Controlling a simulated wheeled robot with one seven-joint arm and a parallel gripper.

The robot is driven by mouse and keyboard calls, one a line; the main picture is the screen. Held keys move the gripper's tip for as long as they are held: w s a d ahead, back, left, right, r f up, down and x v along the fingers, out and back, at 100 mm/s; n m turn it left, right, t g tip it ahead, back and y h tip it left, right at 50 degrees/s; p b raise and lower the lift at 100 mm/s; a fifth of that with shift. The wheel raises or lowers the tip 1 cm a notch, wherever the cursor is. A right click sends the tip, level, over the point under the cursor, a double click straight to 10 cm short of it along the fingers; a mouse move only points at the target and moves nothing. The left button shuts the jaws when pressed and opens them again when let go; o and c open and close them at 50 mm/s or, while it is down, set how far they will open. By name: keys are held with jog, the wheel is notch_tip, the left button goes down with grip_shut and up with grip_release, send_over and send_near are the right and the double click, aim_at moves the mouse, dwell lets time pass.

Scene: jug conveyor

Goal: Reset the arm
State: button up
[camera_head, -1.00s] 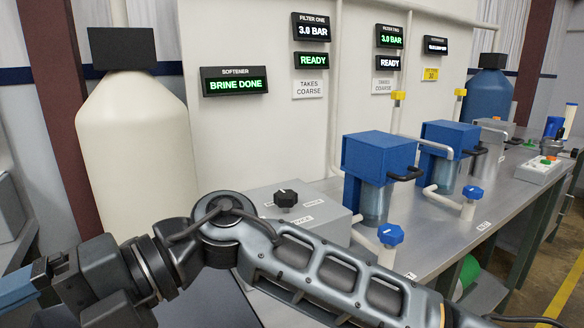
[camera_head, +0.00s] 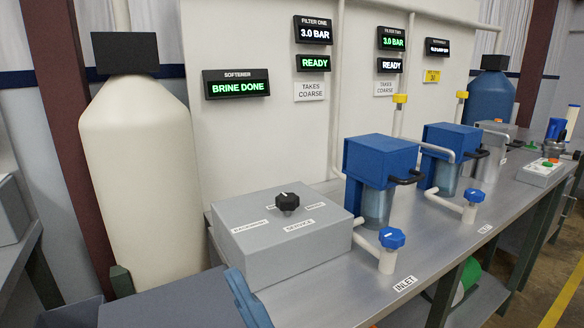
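Most of my arm is out of the head view. Whether the fingers are open or shut cannot be made out, and nothing held is visible.
The grey box with a black knob (camera_head: 288,202) stands on the metal bench (camera_head: 350,290). Two blue filter housings (camera_head: 380,160) (camera_head: 450,150) and blue-handled valves (camera_head: 391,238) stand to its right. A cream softener tank (camera_head: 140,170) is at left. Its display (camera_head: 236,84) reads BRINE DONE.

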jog(key=s+d+f+m+t+h, duration=0.2)
jog(key=s+d+f+m+h, duration=0.1)
jog(key=d+f+m+h, duration=0.6)
jog(key=s+d+f+m+t+h, duration=0.35)
jog(key=d+f+m+h, duration=0.2)
jog(key=d+h, duration=0.4)
jog(key=s+d+f+g+h, duration=0.2)
jog(key=s+d+g, duration=0.1)
jog(key=s+d, duration=0.2)
jog(key=s+d+f+m+g+h, duration=0.1)
jog(key=s+d+f+g+h, duration=0.2)
jog(key=s+d, duration=0.3)
jog(key=s+g, duration=0.1)
jog(key=s, duration=0.3)
jog(key=shift+f+p, duration=0.25)
jog(key=shift+p, duration=0.15)
